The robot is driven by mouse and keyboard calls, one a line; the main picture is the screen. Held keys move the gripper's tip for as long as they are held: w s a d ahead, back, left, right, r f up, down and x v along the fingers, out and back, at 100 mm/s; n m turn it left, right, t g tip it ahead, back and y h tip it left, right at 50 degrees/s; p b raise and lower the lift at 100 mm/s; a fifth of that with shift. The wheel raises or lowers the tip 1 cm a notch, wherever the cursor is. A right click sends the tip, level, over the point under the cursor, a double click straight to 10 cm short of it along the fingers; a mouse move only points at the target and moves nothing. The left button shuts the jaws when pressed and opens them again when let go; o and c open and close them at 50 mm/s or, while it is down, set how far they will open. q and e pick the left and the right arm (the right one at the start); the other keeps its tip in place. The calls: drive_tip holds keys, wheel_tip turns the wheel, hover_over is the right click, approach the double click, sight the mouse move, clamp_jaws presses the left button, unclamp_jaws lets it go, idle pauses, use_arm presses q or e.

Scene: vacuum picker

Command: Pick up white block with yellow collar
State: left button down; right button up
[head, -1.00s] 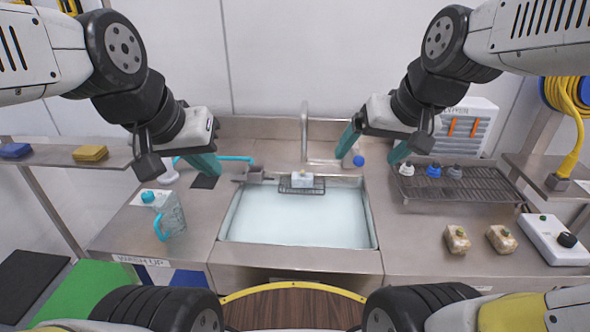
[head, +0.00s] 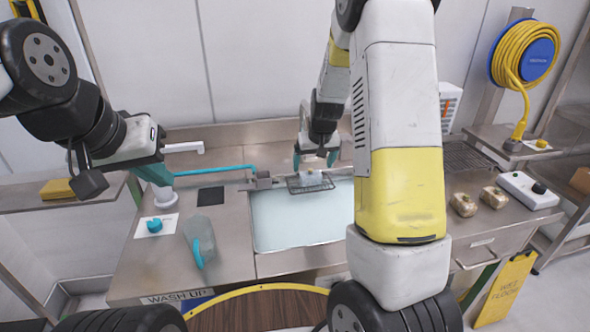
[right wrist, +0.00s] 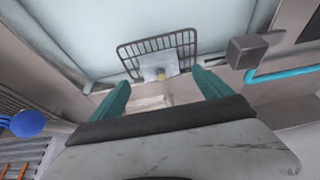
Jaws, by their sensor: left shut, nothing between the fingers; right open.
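The white block (head: 311,176) sits in a small wire basket (head: 325,183) at the back edge of the sink. In the right wrist view the white block (right wrist: 152,66) shows a yellow part (right wrist: 160,74) on its near side. My right gripper (head: 315,160) is open and points down just over the basket. In the right wrist view its teal fingers (right wrist: 160,88) are spread on the near side of the block, with nothing between them. My left gripper (head: 152,172) is shut and empty, above the left counter.
The sink (head: 285,246) holds pale water. A grey clamp (head: 262,181) with a teal pipe is left of the basket. My right arm hides part of the right counter.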

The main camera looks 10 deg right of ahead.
sight(311, 171)
drive_tip(key=x, duration=0.7)
drive_tip(key=shift+w, duration=0.25)
drive_tip(key=shift+c, duration=0.4)
drive_tip(key=c, duration=1.4)
